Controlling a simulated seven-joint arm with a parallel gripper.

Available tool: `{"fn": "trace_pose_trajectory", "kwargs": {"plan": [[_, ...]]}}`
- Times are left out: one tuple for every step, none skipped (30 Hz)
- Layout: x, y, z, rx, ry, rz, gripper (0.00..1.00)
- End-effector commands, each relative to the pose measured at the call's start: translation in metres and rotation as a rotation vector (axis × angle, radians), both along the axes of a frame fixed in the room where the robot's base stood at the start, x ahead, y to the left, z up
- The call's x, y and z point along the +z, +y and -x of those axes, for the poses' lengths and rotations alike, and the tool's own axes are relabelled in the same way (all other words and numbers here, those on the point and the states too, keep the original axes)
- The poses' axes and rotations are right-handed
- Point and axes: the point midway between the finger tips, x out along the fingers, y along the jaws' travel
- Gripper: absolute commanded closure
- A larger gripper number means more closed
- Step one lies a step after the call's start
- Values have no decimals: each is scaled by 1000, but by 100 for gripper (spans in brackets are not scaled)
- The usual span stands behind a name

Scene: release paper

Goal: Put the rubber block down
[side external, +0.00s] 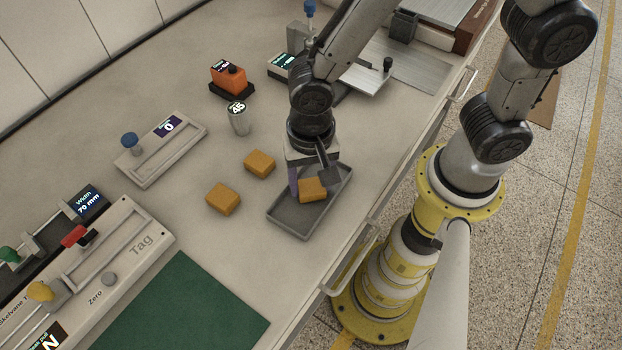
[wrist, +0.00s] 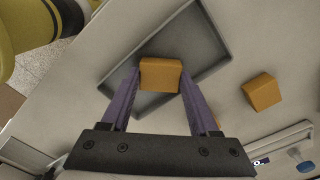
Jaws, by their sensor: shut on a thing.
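An orange rubber block (side external: 312,189) is between the fingers of my gripper (side external: 308,186), over the grey tray (side external: 289,224). In the wrist view my gripper (wrist: 160,80) has its two purple fingers against the sides of the block (wrist: 160,75), with the tray (wrist: 205,45) around and behind it. I cannot tell whether the block touches the tray floor. Two more orange blocks lie on the bench to the left of the tray, one nearer (side external: 223,199) and one farther (side external: 260,163). One loose block (wrist: 262,91) also shows in the wrist view.
A metal cylinder marked 45 (side external: 238,120) and an orange device (side external: 229,78) stand behind the loose blocks. Gauges (side external: 160,148) line the left side. A green mat (side external: 180,310) lies in front. Bare bench lies between the mat and tray.

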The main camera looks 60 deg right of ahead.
Motion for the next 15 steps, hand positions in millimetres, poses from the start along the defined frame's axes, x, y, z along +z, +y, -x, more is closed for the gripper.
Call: {"fn": "trace_pose_trajectory", "kwargs": {"plan": [[-3,0,0,0,0,0,94],[-3,0,0,0,-1,-1,94],[-3,0,0,0,-2,-2,94],[-3,0,0,0,-2,-2,94],[-3,0,0,0,-2,-2,94],[-3,0,0,0,-2,-2,94],[-3,0,0,0,-2,-2,94],[-3,0,0,0,-2,-2,94],[-3,0,0,0,-1,-1,94],[-4,0,0,0,-1,-1,94],[-5,0,0,0,-1,-1,94],[-6,0,0,0,-1,-1,94],[-7,0,0,0,-1,-1,94],[-7,0,0,0,-1,-1,35],[-6,0,0,0,-1,-1,28]]}}
